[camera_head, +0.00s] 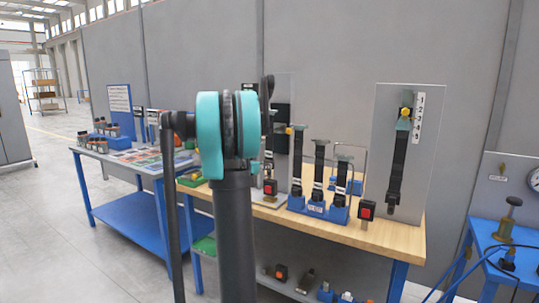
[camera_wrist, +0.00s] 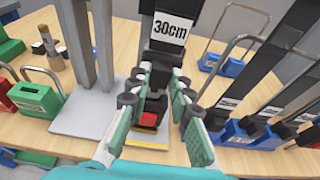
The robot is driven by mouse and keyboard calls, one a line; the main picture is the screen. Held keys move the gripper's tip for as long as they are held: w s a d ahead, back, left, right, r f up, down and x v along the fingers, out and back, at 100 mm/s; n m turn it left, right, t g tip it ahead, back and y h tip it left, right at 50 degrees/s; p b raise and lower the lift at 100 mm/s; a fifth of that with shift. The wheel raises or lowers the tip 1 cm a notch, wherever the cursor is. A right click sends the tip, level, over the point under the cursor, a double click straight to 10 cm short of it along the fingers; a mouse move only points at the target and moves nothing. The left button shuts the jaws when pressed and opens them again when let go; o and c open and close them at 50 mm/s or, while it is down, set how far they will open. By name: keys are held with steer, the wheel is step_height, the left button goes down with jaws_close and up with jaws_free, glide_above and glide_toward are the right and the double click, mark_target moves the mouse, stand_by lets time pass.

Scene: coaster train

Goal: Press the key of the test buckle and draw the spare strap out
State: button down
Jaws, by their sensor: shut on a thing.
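The test buckle (camera_wrist: 148,118) shows its red key in the wrist view, standing on a light grey base plate (camera_wrist: 85,125). In the head view the buckle (camera_head: 270,188) stands right of my arm. The spare strap (camera_wrist: 168,8) is black with a white 30cm tag and runs down to a dark end piece (camera_wrist: 158,75) above the red key. My gripper (camera_wrist: 164,84) has its green-padded fingers on both sides of this dark piece, shut on it. The fingers partly cover the buckle, so I cannot tell whether the strap's tongue sits inside it.
Blue holders (camera_wrist: 250,135) with upright black straps stand close on the right. Grey posts rise just left of my fingers. A green block with a wire handle (camera_wrist: 35,98) is farther left. Another red-key buckle (camera_head: 367,209) stands at the wooden bench's (camera_head: 400,240) front edge.

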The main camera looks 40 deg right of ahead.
steer(key=f+v, duration=0.2)
steer(key=v, duration=0.8)
steer(key=shift+s+a+f, duration=0.2)
steer(key=shift+s+a, duration=0.05)
steer(key=shift+a, duration=0.4)
stand_by(0.5)
